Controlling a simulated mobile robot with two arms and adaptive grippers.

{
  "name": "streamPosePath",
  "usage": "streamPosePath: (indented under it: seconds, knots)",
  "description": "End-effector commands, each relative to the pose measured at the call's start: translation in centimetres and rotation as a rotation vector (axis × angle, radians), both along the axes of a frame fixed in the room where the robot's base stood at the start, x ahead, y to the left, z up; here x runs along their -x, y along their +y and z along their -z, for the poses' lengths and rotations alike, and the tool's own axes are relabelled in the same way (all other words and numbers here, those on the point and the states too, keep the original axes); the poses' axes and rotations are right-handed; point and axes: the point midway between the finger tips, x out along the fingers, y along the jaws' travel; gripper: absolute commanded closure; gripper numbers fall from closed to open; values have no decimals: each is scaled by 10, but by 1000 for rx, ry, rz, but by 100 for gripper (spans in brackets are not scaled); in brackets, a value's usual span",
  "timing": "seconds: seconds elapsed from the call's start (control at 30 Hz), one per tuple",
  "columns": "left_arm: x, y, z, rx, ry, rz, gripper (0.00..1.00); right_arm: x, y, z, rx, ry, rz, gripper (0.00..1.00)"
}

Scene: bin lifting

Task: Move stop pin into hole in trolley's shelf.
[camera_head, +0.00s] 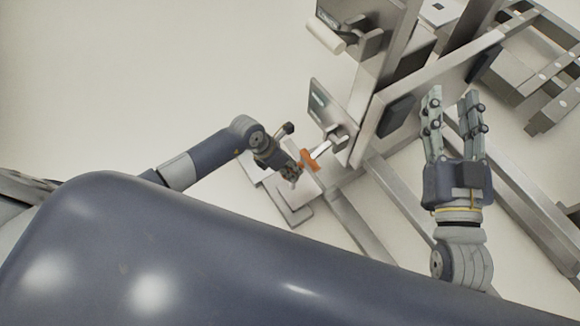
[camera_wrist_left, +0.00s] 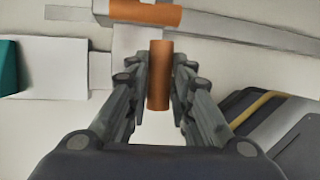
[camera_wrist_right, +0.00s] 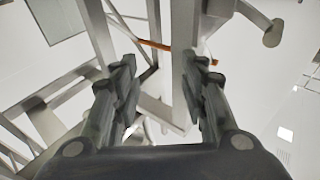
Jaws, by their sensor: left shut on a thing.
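An orange stop pin (camera_wrist_left: 159,75) stands between the fingers of my left gripper (camera_wrist_left: 158,88), which is shut on it in the left wrist view. In the head view my left gripper (camera_head: 294,173) is at an orange part (camera_head: 308,160) beside the metal trolley frame (camera_head: 362,125). A second orange piece (camera_wrist_left: 146,13) lies crosswise just beyond the pin, by a grey bar; whether they join is unclear. My right gripper (camera_head: 453,115) is open and empty, fingers pointing up the picture. I cannot make out the shelf's hole.
Metal rails and beams (camera_head: 500,180) run beside and beneath my right gripper. A flat panel (camera_head: 323,105) and a pale roller (camera_head: 325,37) stick out on the frame's left side. The pale floor at the left is clear.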

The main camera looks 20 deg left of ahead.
Motion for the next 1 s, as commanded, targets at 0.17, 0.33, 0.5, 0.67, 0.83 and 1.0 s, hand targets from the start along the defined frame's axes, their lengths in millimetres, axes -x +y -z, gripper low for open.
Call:
streamPosePath:
  seconds: [0.17, 0.33, 0.5, 0.67, 0.83, 1.0]
  knots:
    - [0, 0, -3, 1, -1, 0, 100, -1, -1, 8, 12, 45, 3, 60]
    - [0, 0, -5, 1, -1, 0, 100, -2, -2, 17, 24, 87, 5, 60]
    - [0, 0, -7, 1, -1, 0, 100, -2, -3, 26, 35, 130, 8, 60]
    - [0, 0, -9, 1, -1, 0, 100, -2, -4, 33, 46, 170, 11, 60]
    - [0, 0, -11, 1, -1, 0, 100, -2, -6, 42, 56, 213, 13, 60]
    - [0, 0, -13, 1, -1, 0, 100, -1, -7, 51, 67, 256, 16, 60]
